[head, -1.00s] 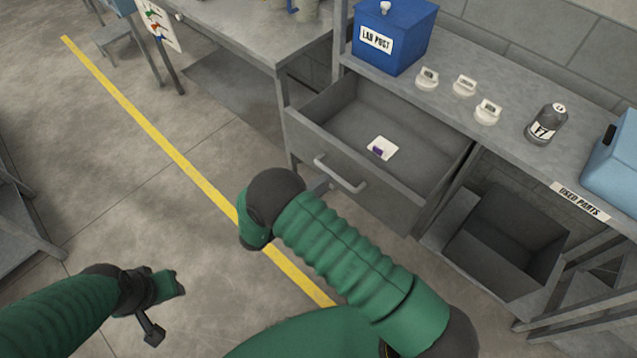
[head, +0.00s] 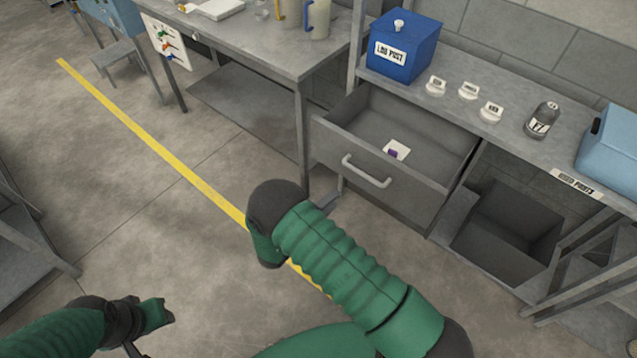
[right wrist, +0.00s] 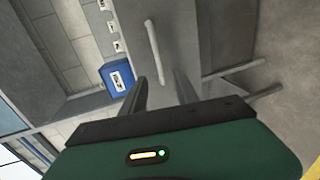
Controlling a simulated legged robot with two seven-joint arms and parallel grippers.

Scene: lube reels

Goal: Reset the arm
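My right arm reaches forward in the head view. Its gripper (head: 330,199) is mostly hidden behind my wrist; a grey fingertip shows left of and below the drawer handle (head: 366,172). In the right wrist view the two fingers of my right gripper (right wrist: 160,88) stand apart with nothing between them. The handle also shows in the right wrist view (right wrist: 156,50), beyond the fingertips and apart from them. My left gripper (head: 135,348) is at the bottom left, mostly cut off by the frame edge, with its fingers unclear.
The drawer (head: 350,128) stands open with a white-and-purple item (head: 397,150) inside. An open grey bin (head: 508,230) is below right.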

